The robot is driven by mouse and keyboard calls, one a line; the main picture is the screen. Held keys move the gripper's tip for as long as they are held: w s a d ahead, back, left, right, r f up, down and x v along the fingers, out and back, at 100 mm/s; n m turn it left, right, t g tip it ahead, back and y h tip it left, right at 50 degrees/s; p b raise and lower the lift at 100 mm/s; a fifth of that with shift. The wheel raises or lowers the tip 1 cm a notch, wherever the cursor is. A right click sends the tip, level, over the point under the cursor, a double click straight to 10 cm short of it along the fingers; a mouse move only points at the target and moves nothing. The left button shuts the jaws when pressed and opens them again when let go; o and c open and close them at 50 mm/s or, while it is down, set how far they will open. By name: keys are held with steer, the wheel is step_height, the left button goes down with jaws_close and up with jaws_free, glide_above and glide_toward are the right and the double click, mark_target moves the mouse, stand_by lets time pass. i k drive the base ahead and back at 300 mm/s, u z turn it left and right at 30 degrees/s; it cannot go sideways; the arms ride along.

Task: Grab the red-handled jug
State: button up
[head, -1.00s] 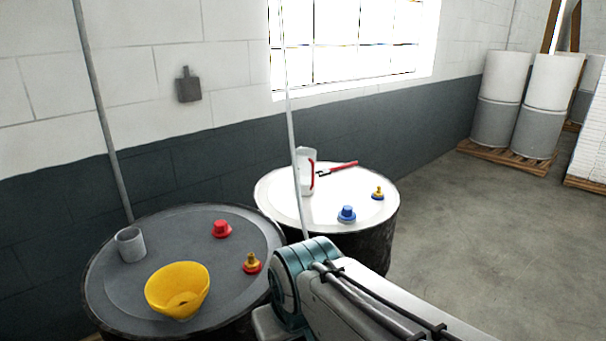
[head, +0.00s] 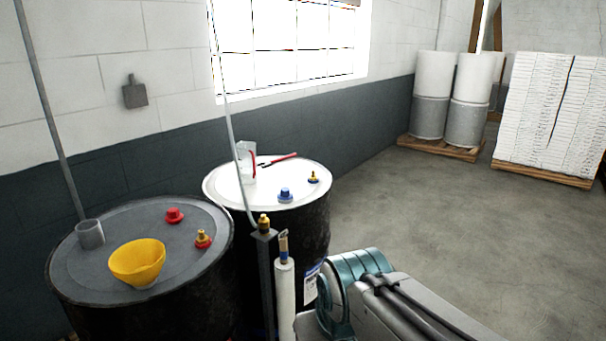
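The red-handled jug (head: 243,161) is a whitish, translucent jug with a red handle on its right side. In the head view it stands upright near the back left of the white drum top (head: 225,196). A thin grey hose or rod passes in front of its left part. My arm shows at the lower right, below and to the right of the white drum. My gripper is not in view.
A red-handled tool (head: 279,159) lies beside the jug. Blue (head: 285,195) and yellow (head: 313,177) fittings sit nearer. The dark drum (head: 75,268) carries a yellow bowl (head: 137,262) and a grey cup (head: 90,235). Posts (head: 266,280) stand before the drums. Floor at right is clear.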

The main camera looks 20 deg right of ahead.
mark_target(246, 152)
steer(key=u, duration=0.7)
steer(key=k, duration=0.2)
steer(key=z, duration=1.75)
steer(key=i, duration=1.25)
steer(key=u, duration=1.15)
steer(key=i, duration=0.85)
steer(key=u, duration=1)
